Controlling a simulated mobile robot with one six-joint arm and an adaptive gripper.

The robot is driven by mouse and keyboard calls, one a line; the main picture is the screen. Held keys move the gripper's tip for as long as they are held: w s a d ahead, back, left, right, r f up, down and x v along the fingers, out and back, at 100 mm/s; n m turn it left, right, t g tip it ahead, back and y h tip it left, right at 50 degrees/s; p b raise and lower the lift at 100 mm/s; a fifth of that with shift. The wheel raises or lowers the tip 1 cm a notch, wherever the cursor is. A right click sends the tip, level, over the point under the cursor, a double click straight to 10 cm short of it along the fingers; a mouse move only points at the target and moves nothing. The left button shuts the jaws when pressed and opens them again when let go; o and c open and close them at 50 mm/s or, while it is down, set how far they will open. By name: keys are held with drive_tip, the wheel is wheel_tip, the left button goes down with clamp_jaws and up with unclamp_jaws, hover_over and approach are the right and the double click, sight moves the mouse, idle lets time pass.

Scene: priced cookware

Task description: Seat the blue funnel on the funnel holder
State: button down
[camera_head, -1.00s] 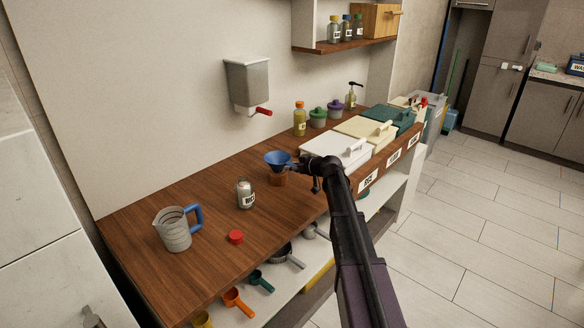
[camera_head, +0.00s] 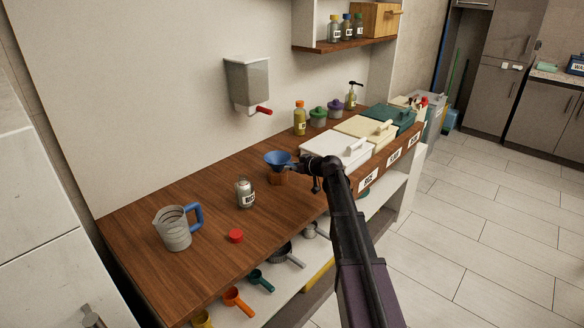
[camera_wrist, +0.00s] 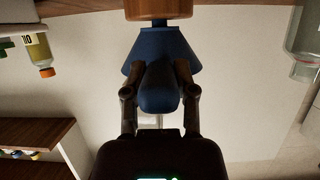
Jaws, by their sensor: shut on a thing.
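The blue funnel (camera_head: 277,157) is upright above the brown wooden funnel holder (camera_head: 278,179), toward the middle of the counter. In the wrist view, which is upside down, the funnel (camera_wrist: 162,45) has its narrow end at the holder (camera_wrist: 158,8). A short stretch of the spout shows between cone and holder; how deep it sits inside cannot be seen. My gripper (camera_head: 295,167) comes from the right and is shut on the funnel's side. In the wrist view my gripper's fingers (camera_wrist: 159,90) close on its rounded blue handle.
A labelled jar (camera_head: 245,194), a red cap (camera_head: 236,237) and a measuring jug (camera_head: 174,229) stand to the left on the counter (camera_head: 205,215). Lidded bins (camera_head: 335,150) are to the right. A wall dispenser (camera_head: 247,85) hangs behind, above the counter.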

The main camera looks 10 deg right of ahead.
drive_tip(key=shift+f+b, duration=0.45)
drive_tip(key=shift+c, duration=1.7)
unclamp_jaws()
drive_tip(key=shift+o, duration=0.2)
drive_tip(key=o, duration=0.3)
drive_tip(key=shift+r, duration=0.2)
